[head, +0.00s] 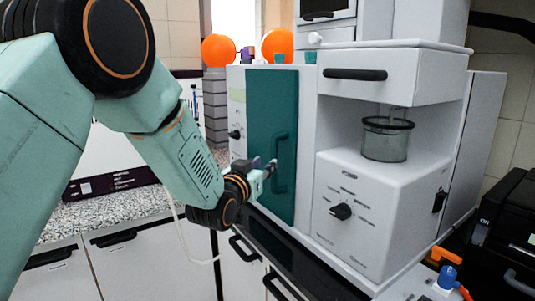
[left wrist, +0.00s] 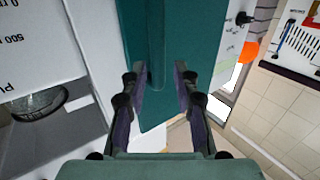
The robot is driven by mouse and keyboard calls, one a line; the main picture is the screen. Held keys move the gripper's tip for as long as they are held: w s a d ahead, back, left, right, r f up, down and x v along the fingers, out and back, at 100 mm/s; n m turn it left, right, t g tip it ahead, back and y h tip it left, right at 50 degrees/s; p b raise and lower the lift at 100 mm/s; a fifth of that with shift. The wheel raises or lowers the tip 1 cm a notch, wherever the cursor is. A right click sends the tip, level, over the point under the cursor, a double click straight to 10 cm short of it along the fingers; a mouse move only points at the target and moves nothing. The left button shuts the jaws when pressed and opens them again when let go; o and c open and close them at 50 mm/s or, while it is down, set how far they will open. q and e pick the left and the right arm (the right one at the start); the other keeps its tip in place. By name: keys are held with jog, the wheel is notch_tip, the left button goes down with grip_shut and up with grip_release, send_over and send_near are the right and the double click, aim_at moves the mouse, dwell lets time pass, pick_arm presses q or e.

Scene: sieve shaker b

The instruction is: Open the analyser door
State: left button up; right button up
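The analyser door (head: 262,110) is a tall teal panel on the front of a white cabinet in the head view, and it looks shut. Its teal vertical handle (head: 284,165) is on the right half of the door. My left gripper (head: 268,168) is at the handle's height, close to its left side. In the left wrist view the door (left wrist: 205,45) fills the upper middle. The handle (left wrist: 156,45) runs down between the two spread fingers of my left gripper (left wrist: 160,88). I cannot tell whether a finger touches it. My right gripper is not in view.
A white sieve shaker (head: 375,210) with a knob and a clear vessel (head: 387,138) stands right of the door. Two orange balls (head: 277,45) show above the cabinet. A speckled worktop (head: 120,212) is at the left. A black machine (head: 508,230) stands at the right.

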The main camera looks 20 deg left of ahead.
aim_at(272, 155)
pick_arm(q)
jog(key=shift+w+d+r, duration=0.2)
jog(key=shift+d+r, duration=0.1)
jog(key=shift+d, duration=0.05)
jog(key=shift+w+r, duration=0.1)
jog(key=shift+w, duration=0.2)
jog(key=w, duration=0.5)
jog(key=shift+w+d+f+p, duration=0.25)
jog(key=shift+w+p, duration=0.05)
jog(key=shift+s+a+r, duration=0.1)
jog(key=shift+a+r, duration=0.1)
jog(key=shift+a, duration=0.1)
jog(key=shift+w+d+f, duration=0.1)
jog(key=shift+w+f, duration=0.1)
jog(key=shift+w, duration=0.05)
jog(key=shift+c, duration=0.3)
jog(key=shift+w+d, duration=0.1)
jog(key=shift+c, duration=0.9)
grip_shut()
